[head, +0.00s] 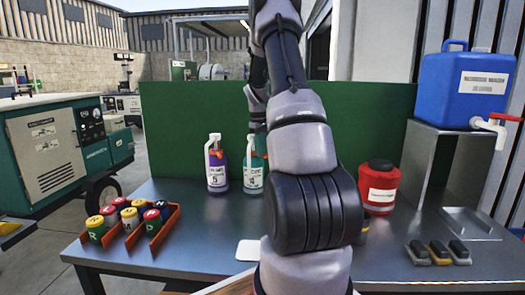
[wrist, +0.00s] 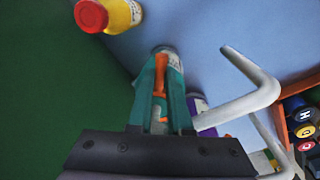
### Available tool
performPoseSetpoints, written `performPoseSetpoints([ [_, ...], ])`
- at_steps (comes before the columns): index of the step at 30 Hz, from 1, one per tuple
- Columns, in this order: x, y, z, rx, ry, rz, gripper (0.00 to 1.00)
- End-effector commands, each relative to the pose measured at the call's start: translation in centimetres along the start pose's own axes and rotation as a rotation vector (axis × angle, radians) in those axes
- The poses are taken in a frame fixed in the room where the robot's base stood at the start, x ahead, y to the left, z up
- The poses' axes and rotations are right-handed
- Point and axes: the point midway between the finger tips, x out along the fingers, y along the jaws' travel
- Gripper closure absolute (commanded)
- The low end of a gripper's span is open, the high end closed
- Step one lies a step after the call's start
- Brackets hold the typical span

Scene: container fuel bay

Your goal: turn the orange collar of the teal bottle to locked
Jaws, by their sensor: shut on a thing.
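The teal bottle (head: 253,178) stands upright on the bench in the head view, with a white label and a pale top, partly hidden by my arm. In the wrist view my gripper (wrist: 161,75) has its two teal fingers closed around the orange collar (wrist: 160,64), which shows as an orange strip between them. The bottle's body below is mostly hidden by the fingers. In the head view my gripper is largely hidden behind my arm. The collar's lock marks cannot be read.
A purple bottle (head: 217,172) stands just left of the teal one. A red can (head: 380,190) and a blue water container (head: 468,85) are at right. An orange rack (head: 165,232) holds several coloured cans at left. A green panel (head: 185,125) stands behind.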

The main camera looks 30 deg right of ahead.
Motion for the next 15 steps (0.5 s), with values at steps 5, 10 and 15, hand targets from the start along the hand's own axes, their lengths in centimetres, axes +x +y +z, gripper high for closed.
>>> performPoseSetpoints([
  [5, -0.13, -0.01, -0.07, 0.015, 0.001, 0.002, 1.0],
  [10, -0.13, -0.01, -0.08, 0.015, 0.001, 0.002, 1.0],
  [15, -0.13, -0.01, -0.08, 0.014, 0.001, 0.002, 0.64],
])
